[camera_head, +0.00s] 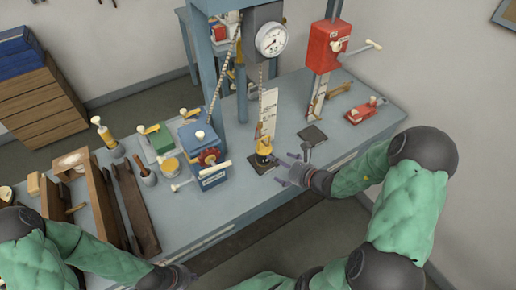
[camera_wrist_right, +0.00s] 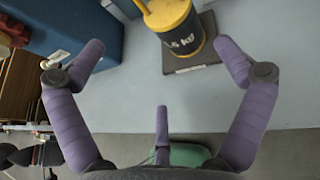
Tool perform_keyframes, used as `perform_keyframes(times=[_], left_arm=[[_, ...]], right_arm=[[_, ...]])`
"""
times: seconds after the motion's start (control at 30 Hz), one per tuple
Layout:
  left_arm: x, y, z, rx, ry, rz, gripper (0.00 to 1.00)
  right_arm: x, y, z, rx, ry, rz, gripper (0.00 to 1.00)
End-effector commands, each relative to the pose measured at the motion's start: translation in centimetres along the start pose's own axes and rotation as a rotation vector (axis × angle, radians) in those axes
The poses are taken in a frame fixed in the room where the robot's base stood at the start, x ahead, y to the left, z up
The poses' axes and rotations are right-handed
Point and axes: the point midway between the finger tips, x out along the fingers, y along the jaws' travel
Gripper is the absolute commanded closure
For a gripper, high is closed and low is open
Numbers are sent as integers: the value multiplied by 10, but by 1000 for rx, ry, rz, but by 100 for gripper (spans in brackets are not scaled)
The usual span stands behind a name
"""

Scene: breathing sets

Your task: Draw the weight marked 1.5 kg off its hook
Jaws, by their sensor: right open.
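The weight (camera_head: 264,147) is a black cylinder with a yellow top, below a chain (camera_head: 261,85) at the bench's front middle. In the right wrist view the weight (camera_wrist_right: 179,35) shows a yellow band, a yellow bar above, and partly readable lettering ending in "5 KG". It is over a dark square pad (camera_wrist_right: 207,55); I cannot tell whether it touches. The hook itself is not clear. My right gripper (camera_head: 284,173) is open and empty just right of and in front of the weight; its purple fingers (camera_wrist_right: 162,65) are apart, short of it. My left gripper (camera_head: 185,275) is low at the front, its jaws unclear.
A dial gauge (camera_head: 271,39) hangs above the weight. A red crank unit (camera_head: 326,46) and another dark pad (camera_head: 312,134) are to the right. Wooden trays (camera_head: 100,200) fill the bench's left end.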

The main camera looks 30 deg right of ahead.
Motion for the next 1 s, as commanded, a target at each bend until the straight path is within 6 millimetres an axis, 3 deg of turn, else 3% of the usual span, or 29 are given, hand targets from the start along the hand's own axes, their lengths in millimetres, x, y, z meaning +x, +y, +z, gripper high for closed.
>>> perform_keyframes(times=[0.17,0.7,1.0], left_arm=[[0,0,1,0,-2,0,100],[11,-4,0,0,-1,0,100],[14,-5,0,0,-1,0,100]], right_arm=[[2,-10,6,18,-24,-35,0],[83,-11,6,16,-21,-30,0],[104,-12,8,16,-21,-32,0]])
